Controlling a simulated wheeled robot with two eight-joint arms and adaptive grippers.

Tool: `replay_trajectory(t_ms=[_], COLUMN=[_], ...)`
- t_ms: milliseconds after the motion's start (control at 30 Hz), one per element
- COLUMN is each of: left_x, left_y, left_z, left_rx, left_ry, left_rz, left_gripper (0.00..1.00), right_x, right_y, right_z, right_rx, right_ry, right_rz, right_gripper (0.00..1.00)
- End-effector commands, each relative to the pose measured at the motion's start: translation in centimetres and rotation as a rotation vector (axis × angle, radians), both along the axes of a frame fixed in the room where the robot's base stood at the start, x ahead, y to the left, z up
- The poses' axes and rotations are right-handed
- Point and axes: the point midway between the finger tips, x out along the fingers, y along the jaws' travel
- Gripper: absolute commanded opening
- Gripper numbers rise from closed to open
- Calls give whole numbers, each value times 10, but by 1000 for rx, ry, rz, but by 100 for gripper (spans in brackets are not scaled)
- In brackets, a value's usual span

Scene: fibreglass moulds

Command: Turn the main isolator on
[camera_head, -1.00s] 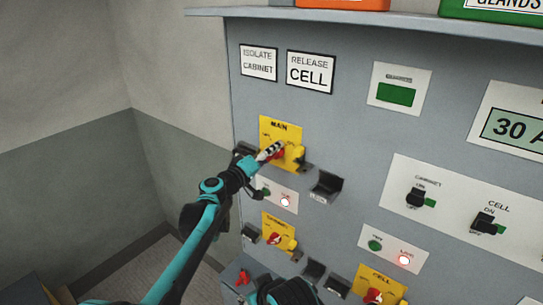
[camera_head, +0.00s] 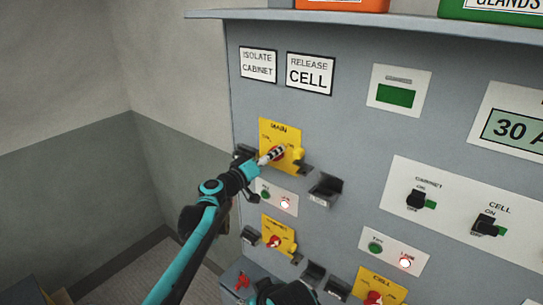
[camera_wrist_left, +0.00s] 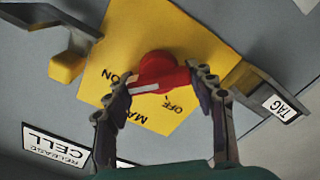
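The main isolator is a yellow plate (camera_head: 291,133) marked MAIN, with a red rotary handle (camera_wrist_left: 160,75) at its centre. In the wrist view, its ON and OFF labels appear upside down, and the handle's white pointer bar points left, nearer the ON side. My left gripper (camera_head: 270,155) is at the handle; in the wrist view its two fingertips (camera_wrist_left: 158,82) stand well apart, one on each side of the handle. They are at or very near its ends; firm contact is unclear. In the head view the fingers partly cover the handle. My right gripper is not clearly visible.
Below the main plate is a lamp strip (camera_head: 276,198) with its red lamp lit. A small dark bracket (camera_head: 325,189) is at its right. Yellow cabinet (camera_head: 279,234) and cell (camera_head: 379,288) isolators sit lower. A shelf (camera_head: 400,21) overhangs the panel. Open space lies left.

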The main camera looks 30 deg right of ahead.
Motion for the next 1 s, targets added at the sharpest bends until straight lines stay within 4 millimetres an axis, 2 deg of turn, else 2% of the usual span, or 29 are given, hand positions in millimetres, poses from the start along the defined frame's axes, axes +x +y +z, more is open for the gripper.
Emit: replay_trajectory(t_ms=[33, 67, 100, 467, 567, 800, 1000], left_x=[0, 0, 0, -2, -6, -26, -40], left_y=[0, 0, 0, 5, 16, 65, 98], left_z=[-1, -1, -1, 0, 0, 0, -1], left_rx=[3, 3, 2, 1, 1, 1, 2], left_ry=[-3, -3, -2, -1, -1, -1, 0], left_rz=[-1, -1, -1, 1, 1, 4, 1], left_gripper=[65, 73, 77, 77, 77, 77, 77], right_x=[0, 0, 0, 0, 0, 0, 0], right_y=[0, 0, 0, 0, 0, 0, 0], right_z=[0, 0, 0, 0, 0, 0, 0], right_rx=[0, 0, 0, 0, 0, 0, 0], right_ry=[0, 0, 0, 0, 0, 0, 0], right_rz=[0, 0, 0, 0, 0, 0, 0], right_gripper=[40, 40, 40, 40, 40, 40, 40])
